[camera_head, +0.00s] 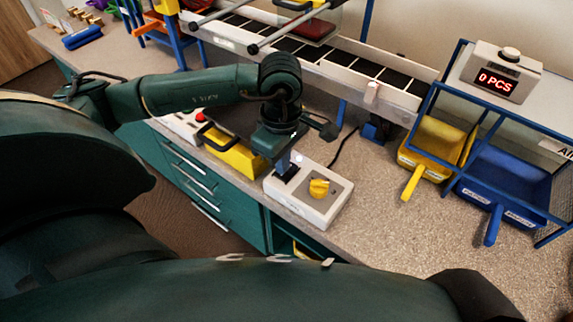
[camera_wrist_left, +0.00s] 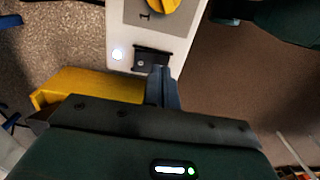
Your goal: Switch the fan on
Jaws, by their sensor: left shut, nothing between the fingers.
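A light grey control box (camera_head: 310,212) with a yellow knob (camera_head: 319,188) stands near the bench's front edge. It also shows in the left wrist view, with the knob (camera_wrist_left: 152,12), a lit white lamp (camera_wrist_left: 118,54) and a black switch (camera_wrist_left: 152,56). My left gripper (camera_head: 287,168) is shut and empty, pointing down at the switch end of the box. In the left wrist view its fingertips (camera_wrist_left: 161,72) are at the near edge of the switch and cover part of it; I cannot tell whether they touch. I cannot make out a fan. My right gripper is not in view.
A yellow bin (camera_head: 236,157) is close beside the box. A conveyor (camera_head: 340,66) runs behind it. A yellow scoop bin (camera_head: 436,146) and a blue one (camera_head: 508,185) sit in a blue rack at right. The bench (camera_head: 400,235) right of the box is clear.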

